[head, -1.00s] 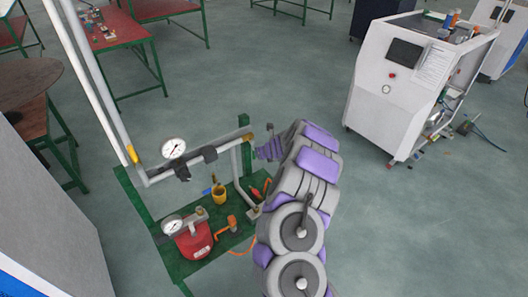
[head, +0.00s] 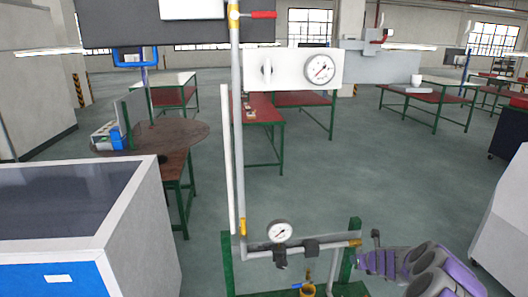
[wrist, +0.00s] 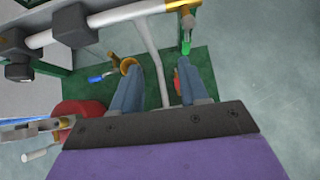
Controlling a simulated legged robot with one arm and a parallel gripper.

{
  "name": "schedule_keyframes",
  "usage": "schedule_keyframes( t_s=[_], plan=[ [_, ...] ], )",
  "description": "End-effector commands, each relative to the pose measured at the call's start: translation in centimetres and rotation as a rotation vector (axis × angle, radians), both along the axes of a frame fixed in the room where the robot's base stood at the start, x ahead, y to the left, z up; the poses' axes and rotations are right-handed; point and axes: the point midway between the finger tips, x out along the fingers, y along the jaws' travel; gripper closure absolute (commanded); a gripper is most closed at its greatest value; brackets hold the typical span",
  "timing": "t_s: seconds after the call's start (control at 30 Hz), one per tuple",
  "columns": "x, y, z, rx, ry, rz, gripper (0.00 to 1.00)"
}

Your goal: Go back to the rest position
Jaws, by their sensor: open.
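My gripper (wrist: 157,66) shows in the wrist view with its two blue-grey fingers apart and nothing between them. It hangs over the green shelf of the gas stand, and a grey pipe (wrist: 150,45) shows in the gap beyond. In the head view my purple and grey arm is at the lower right, beside the right end of the horizontal pipe (head: 318,245); the gripper's fingers are not visible there. A pressure gauge (head: 279,231) sits on that pipe.
A yellow cup (wrist: 128,65) and a blue-handled tool (wrist: 98,77) are left of the fingers, with a red object (wrist: 78,112) nearer. A large gauge panel (head: 295,69) stands above. A blue and white cabinet (head: 130,215) is at left. Open floor (head: 400,175) lies beyond.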

Motion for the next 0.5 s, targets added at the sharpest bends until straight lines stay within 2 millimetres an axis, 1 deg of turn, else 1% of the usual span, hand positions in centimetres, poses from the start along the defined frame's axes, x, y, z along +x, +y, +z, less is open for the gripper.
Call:
schedule_keyframes(
  t_s=[0.03, 0.07, 0.1, 0.13, 0.23, 0.27, 0.3, 0.37, 0.4, 0.47, 0.5],
  plan=[
    [0.5, 2.5, 1.8, -0.020, -0.019, 0.086, 0.56],
    [0.6, 4.1, 2.7, -0.034, -0.028, 0.144, 0.56],
    [0.7, 6.4, 4.3, -0.059, -0.046, 0.229, 0.56],
    [0.7, 8.3, 5.5, -0.080, -0.060, 0.297, 0.56],
    [-0.2, 14.2, 9.2, -0.158, -0.103, 0.525, 0.56],
    [-0.8, 15.9, 10.2, -0.183, -0.115, 0.597, 0.56],
    [-1.6, 18.1, 11.6, -0.220, -0.134, 0.689, 0.56],
    [-3.1, 21.1, 13.3, -0.277, -0.159, 0.823, 0.56],
    [-4.3, 23.1, 14.4, -0.313, -0.175, 0.915, 0.56],
    [-6.4, 25.6, 15.7, -0.372, -0.197, 1.047, 0.56],
    [-7.8, 27.2, 16.7, -0.414, -0.213, 1.133, 0.56]
  ],
)
